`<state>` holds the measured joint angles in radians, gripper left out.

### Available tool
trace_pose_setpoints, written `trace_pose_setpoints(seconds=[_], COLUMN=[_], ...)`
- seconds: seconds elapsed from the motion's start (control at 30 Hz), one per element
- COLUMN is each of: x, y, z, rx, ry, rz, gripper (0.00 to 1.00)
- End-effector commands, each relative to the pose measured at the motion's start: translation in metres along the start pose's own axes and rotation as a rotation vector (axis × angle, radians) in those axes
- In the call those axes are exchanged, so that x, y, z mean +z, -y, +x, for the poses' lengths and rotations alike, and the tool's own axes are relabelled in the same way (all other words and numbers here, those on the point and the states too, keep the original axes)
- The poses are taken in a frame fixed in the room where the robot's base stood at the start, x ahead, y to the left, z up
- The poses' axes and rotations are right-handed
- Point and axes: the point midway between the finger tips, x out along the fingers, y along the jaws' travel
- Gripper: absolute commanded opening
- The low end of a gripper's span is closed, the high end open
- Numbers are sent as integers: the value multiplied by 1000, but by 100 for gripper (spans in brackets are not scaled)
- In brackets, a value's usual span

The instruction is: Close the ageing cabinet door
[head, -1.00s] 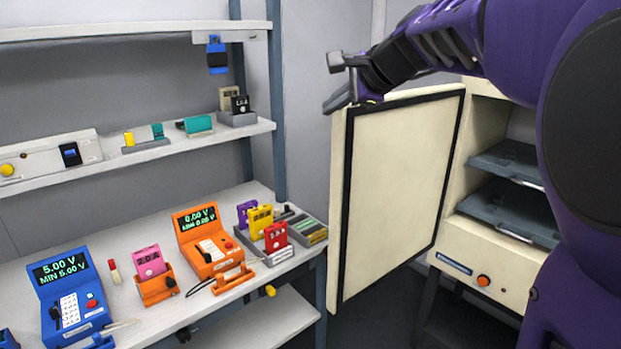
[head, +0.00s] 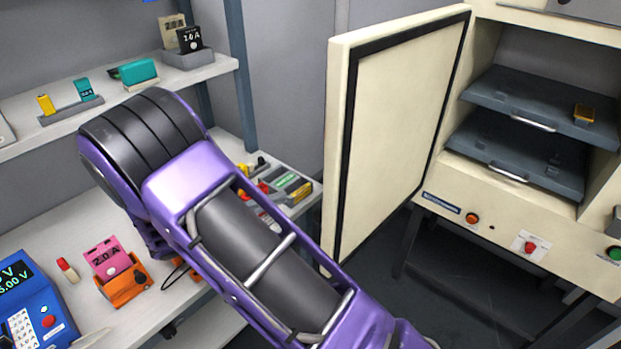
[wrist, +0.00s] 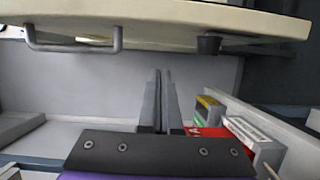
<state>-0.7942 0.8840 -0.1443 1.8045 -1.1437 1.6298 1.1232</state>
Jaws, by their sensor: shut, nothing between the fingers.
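The ageing cabinet door (head: 396,130) stands wide open in the head view, a cream panel with a black seal facing me. In the wrist view the door (wrist: 170,22) spans the top, edge-on, with a grey bar handle (wrist: 75,47) at left and a dark stub (wrist: 208,44) at right. My gripper (wrist: 162,72) is shut and empty, its fingertips just below the door in that picture; I cannot tell if they touch it. The gripper itself is hidden in the head view.
The cabinet holds two dark shelves (head: 520,160), an orange-brown cell on the upper one. The bench (head: 130,310) at left carries a blue meter (head: 30,305), a pink cell (head: 108,258) in an orange holder and several coloured cells. A wall shelf (head: 215,68) is above.

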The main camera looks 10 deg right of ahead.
Motion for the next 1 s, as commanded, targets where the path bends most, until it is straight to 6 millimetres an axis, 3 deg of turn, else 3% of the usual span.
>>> trace_pose_setpoints(seconds=[0.23, 0.63, 0.8, 1.0], x=[-4, -7, 16, 30], y=[1, -1, -2, -2], z=[14, 98, 104, 108], rx=[30, 29, 29, 29], ry=[-37, -34, -37, -38], rz=[-17, -17, -18, -16], gripper=[0, 0, 0, 0])
